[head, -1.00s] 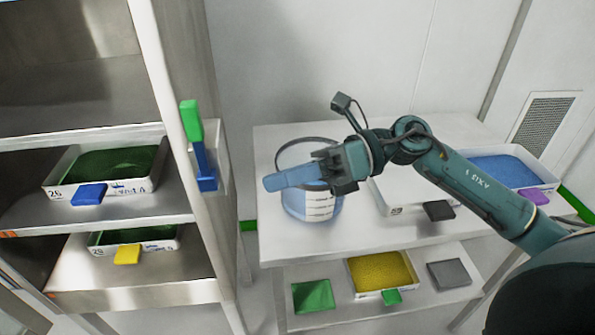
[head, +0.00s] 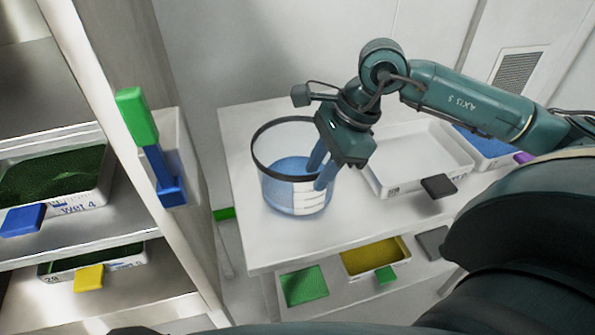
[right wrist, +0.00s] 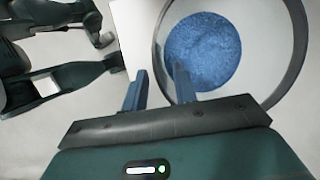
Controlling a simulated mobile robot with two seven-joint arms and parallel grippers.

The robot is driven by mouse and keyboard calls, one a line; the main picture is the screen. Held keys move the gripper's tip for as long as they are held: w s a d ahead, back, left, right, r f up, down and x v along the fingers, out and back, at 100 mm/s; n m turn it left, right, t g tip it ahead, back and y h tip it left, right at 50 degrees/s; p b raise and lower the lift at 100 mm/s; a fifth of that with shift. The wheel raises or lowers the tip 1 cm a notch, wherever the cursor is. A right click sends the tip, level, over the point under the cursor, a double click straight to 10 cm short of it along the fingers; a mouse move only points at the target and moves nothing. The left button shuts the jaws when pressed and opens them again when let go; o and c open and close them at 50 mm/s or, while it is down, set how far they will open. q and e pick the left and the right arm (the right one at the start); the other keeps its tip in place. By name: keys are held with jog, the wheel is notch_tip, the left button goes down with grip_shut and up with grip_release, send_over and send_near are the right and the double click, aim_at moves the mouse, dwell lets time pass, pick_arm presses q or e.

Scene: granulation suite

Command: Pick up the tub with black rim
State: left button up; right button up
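The tub with black rim (head: 275,180) stands upright on the white table. It has clear walls, a white label and blue granules inside, which also show in the right wrist view (right wrist: 203,50). My right gripper (head: 318,178) is at the tub's right side, pointing down, open with its fingers apart. In the right wrist view the rim runs between the fingertips (right wrist: 160,70): one finger is outside the wall, the other over the inside. I cannot tell whether either finger touches the wall.
An empty white tray (head: 440,143) with a dark tag stands right of the tub, and a blue-filled tray (head: 488,146) beyond it. A lower shelf holds a yellow-filled tray (head: 372,257). A metal rack (head: 85,245) with green-filled trays is at left. The table front is clear.

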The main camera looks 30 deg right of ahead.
send_over(297, 207)
jog(key=d, duration=0.2)
jog(key=f, duration=0.5)
jog(key=shift+s+d+p, duration=0.1)
jog(key=shift+s+p, duration=0.2)
grip_shut()
jog(key=shift+r, duration=0.1)
dwell(0.6)
